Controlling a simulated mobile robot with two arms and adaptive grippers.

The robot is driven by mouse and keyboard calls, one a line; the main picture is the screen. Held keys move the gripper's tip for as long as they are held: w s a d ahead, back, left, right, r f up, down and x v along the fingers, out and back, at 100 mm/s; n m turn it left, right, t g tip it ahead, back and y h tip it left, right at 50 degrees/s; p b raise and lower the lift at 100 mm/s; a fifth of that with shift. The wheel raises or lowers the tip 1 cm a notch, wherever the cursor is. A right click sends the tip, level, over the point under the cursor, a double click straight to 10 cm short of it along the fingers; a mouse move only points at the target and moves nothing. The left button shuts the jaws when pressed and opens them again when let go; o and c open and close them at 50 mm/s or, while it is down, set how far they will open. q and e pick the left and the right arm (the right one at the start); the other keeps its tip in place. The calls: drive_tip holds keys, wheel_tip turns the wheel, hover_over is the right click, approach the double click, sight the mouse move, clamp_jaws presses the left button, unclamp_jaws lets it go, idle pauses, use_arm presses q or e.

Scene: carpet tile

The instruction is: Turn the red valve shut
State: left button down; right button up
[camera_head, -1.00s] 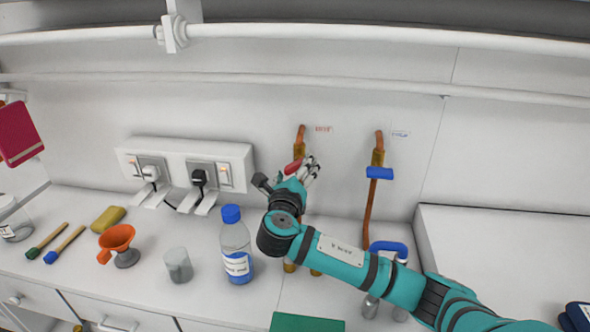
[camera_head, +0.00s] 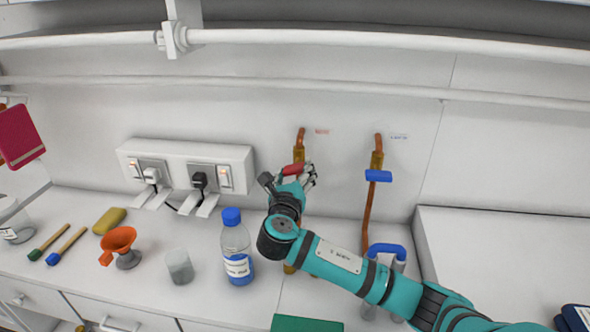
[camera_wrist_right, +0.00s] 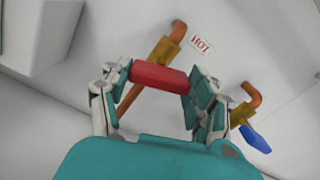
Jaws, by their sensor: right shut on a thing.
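The red valve handle (camera_head: 293,169) sits on the left copper pipe (camera_head: 300,135), below a red label on the wall. My right gripper (camera_head: 301,180) is at the handle. In the right wrist view, the gripper (camera_wrist_right: 160,85) has a finger at each end of the red handle (camera_wrist_right: 159,78) and is shut on it. The brass valve body (camera_wrist_right: 164,49) and a label reading HOT show just behind the handle. The lower part of the left pipe is mostly hidden behind my arm. My left gripper is not in view.
A blue valve handle (camera_head: 378,176) is on the pipe to the right. A socket box (camera_head: 240,158) is on the wall at left.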

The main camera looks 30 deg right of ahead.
drive_tip(key=shift+a+f+m+p, duration=0.1)
drive_tip(key=shift+m+p, duration=0.25)
drive_tip(key=shift+m, duration=1.45)
drive_tip(key=o, duration=1.2)
drive_tip(key=v, duration=1.2)
